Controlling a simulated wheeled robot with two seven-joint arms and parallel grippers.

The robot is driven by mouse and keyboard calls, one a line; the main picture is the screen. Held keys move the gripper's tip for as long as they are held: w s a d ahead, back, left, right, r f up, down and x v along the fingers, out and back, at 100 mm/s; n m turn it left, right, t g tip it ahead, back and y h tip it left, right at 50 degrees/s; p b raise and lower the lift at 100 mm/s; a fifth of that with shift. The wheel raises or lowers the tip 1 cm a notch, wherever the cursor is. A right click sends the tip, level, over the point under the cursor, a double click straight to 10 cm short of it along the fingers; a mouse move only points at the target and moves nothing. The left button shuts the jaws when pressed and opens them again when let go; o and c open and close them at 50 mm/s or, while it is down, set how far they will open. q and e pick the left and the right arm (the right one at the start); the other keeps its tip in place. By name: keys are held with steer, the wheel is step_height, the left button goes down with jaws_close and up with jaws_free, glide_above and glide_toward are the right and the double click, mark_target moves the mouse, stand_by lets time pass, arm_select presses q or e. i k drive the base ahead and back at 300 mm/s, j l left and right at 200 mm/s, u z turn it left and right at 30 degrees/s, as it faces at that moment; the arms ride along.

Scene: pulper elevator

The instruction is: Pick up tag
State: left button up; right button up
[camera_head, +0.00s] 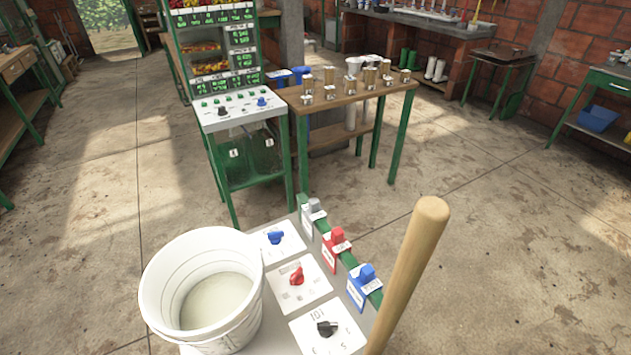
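Three small pieces with white labels sit along the green rail of the near stand: a grey one (313,211), a red one (336,246) and a blue one (364,284). They look like tags or lock blocks, and I cannot tell which is the tag. White panels beside them carry a blue knob (275,237), a red knob (297,277) and a black knob (326,328). Neither of my grippers is in view.
A white bucket (203,285) with pale contents stands left of the panels. A wooden handle (412,265) rises at right. Behind are a green-legged control stand (240,110) and a wooden table (345,94) with several small metal-and-wood pieces. The floor at left and right is open.

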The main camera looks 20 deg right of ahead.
mark_target(312, 212)
steer(key=l+u, duration=0.3)
steer(key=l, duration=0.45)
steer(key=l+u, duration=0.3)
steer(key=l, duration=0.45)
steer(key=l+u, duration=0.3)
steer(key=l, duration=0.45)
steer(key=k, duration=0.05)
